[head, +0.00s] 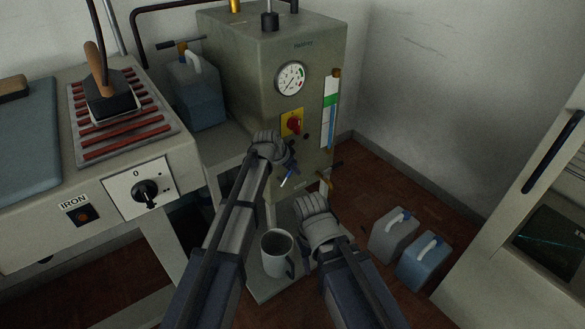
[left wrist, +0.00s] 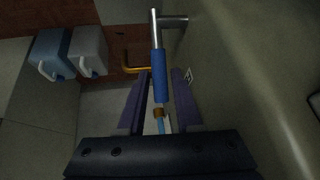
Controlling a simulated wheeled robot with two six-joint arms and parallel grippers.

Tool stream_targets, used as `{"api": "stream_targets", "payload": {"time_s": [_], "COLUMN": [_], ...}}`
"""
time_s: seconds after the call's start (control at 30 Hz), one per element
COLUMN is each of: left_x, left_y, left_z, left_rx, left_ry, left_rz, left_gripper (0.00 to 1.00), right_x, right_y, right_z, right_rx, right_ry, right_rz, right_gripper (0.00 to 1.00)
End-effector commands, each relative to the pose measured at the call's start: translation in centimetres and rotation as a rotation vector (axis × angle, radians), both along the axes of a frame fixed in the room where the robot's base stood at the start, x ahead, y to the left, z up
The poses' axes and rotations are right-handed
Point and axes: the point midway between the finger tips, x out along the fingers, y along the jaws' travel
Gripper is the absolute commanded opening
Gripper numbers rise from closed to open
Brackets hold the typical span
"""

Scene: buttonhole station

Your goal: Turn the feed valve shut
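The feed valve shows in the left wrist view as a silver lever with a blue sleeve (left wrist: 160,76), joined to a metal stem near the grey boiler wall. In the head view only a small blue and white piece of it (head: 287,180) shows below my left gripper (head: 291,157). The purple fingers of my left gripper (left wrist: 161,95) stand close on both sides of the blue sleeve, with hardly any gap, and look shut on it. My right gripper (head: 303,246) is lower, right of the mug; its fingers are mostly hidden.
The boiler (head: 235,62) carries a gauge (head: 290,78), a red and yellow switch (head: 292,123) and a sight glass (head: 330,112). A brass tap (head: 325,181) sits low on it. A mug (head: 277,254) stands between my arms. Grey (head: 392,238) and blue (head: 424,263) jugs stand on the floor.

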Motion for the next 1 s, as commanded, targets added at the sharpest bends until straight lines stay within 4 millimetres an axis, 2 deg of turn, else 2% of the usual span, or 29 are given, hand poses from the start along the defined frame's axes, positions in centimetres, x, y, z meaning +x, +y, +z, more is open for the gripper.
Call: {"api": "stream_targets", "payload": {"time_s": [0.37,0.8,1.0], "left_x": [-0.2,-2.7,-3.5], "left_y": [0.2,1.8,2.4], "left_z": [0.6,5.5,6.7], "left_rx": [-0.001,0.001,0.000], "left_ry": [-0.001,-0.001,0.000], "left_rz": [0.001,0.001,0.000], "left_gripper": [0.33,0.33,0.33], "right_x": [0.0,0.0,0.0], "right_y": [0.0,-0.1,-0.2], "right_z": [0.6,5.5,6.7], "right_rx": [0.000,-0.007,-0.008], "right_ry": [0.000,0.000,0.000], "right_rz": [-0.001,-0.010,-0.013], "right_gripper": [0.50,0.50,0.50]}}
